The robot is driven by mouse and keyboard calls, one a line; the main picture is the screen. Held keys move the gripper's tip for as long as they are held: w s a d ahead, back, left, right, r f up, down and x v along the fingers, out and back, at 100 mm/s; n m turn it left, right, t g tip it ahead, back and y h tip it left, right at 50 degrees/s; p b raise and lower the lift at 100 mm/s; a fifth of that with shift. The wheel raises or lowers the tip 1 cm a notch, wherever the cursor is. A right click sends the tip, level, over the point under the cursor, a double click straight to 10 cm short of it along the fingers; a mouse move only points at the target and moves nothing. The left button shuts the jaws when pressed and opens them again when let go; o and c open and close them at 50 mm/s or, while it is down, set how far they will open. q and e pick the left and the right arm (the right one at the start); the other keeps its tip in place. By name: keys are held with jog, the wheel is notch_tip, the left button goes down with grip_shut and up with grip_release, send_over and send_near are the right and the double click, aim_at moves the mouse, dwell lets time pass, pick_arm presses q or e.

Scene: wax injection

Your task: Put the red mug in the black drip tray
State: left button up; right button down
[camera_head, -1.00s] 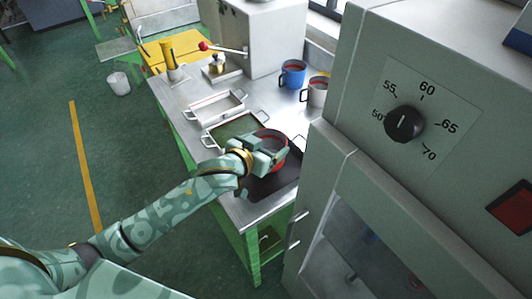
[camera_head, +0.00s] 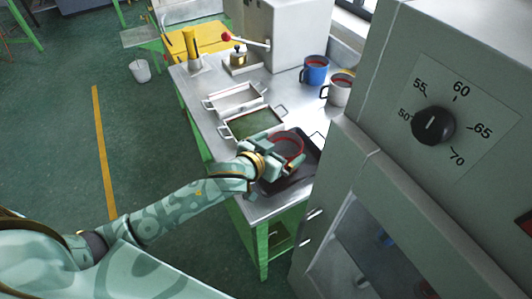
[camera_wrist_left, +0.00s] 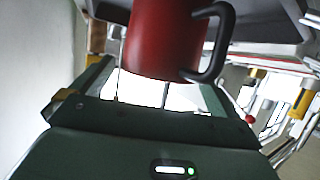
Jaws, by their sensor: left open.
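The red mug (camera_head: 290,146) stands in the black drip tray (camera_head: 309,157) at the near end of the metal bench. My left gripper (camera_head: 282,157) is at the mug's near-left side, with its fingers open. The fingers partly hide the mug in the head view. In the left wrist view the red mug (camera_wrist_left: 165,40) is just beyond the open left gripper (camera_wrist_left: 155,85), its dark handle to the right. I cannot tell whether a finger touches it. The dark tray (camera_wrist_left: 275,22) shows behind the mug there. My right gripper is not in view.
A green-filled tray (camera_head: 253,124) and a pale tray (camera_head: 236,98) lie behind the drip tray. A blue mug (camera_head: 315,69) and a white mug (camera_head: 341,90) stand at the back right. A grey cabinet with a dial (camera_head: 433,125) closes off the right side.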

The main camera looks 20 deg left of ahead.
pick_arm(q)
jog(key=p+v, duration=0.2)
jog(key=v, duration=0.8)
jog(key=shift+s+a, duration=0.1)
jog(key=shift+s, duration=0.05)
dwell(0.9)
